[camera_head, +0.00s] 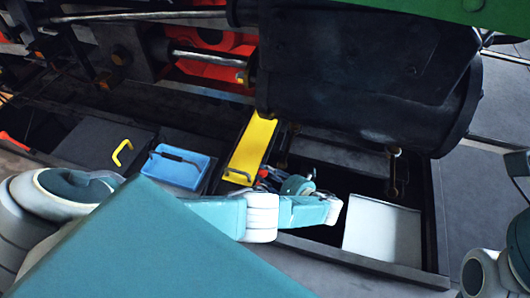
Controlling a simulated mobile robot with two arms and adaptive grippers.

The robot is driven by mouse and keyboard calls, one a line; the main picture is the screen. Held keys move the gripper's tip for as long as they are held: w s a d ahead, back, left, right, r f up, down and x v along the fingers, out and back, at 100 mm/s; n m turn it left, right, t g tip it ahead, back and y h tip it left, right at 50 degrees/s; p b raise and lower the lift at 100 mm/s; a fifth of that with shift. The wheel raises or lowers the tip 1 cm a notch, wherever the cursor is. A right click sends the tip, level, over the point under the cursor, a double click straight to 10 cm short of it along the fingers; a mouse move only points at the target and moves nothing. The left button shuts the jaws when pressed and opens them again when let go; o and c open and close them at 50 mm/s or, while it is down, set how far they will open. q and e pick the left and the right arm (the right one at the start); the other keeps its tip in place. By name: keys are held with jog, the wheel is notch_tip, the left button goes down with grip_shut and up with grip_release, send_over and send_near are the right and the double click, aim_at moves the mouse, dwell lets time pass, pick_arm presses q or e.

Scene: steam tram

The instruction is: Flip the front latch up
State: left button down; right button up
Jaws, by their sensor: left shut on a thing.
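My left arm reaches from the left across the open pit and folds back. My left gripper (268,178) is at the lower right end of a long yellow panel (252,145), which has a dark handle at its lower end. The gripper is small and dark here, with bits of red and blue by it. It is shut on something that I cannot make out. I cannot clearly pick out the front latch; my arm and the gripper itself cover that spot. Only a part of my right arm shows at the lower right edge; its gripper is out of view.
A large black cylinder (365,65) hangs low over the pit, with a dark fitting (395,170) under it. A white panel (382,230) lies at the pit's right end. A blue lid (176,168) and a yellow handle (122,152) are at left. Red wheel parts (215,65) are behind.

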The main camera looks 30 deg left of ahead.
pick_arm(q)
jog(key=shift+s+d+f, duration=0.1)
jog(key=shift+s+f, duration=0.15)
jog(key=c, duration=1.4)
grip_release()
jog(key=shift+w+r, duration=0.1)
jog(key=shift+w, duration=0.05)
jog(key=v, duration=1.2)
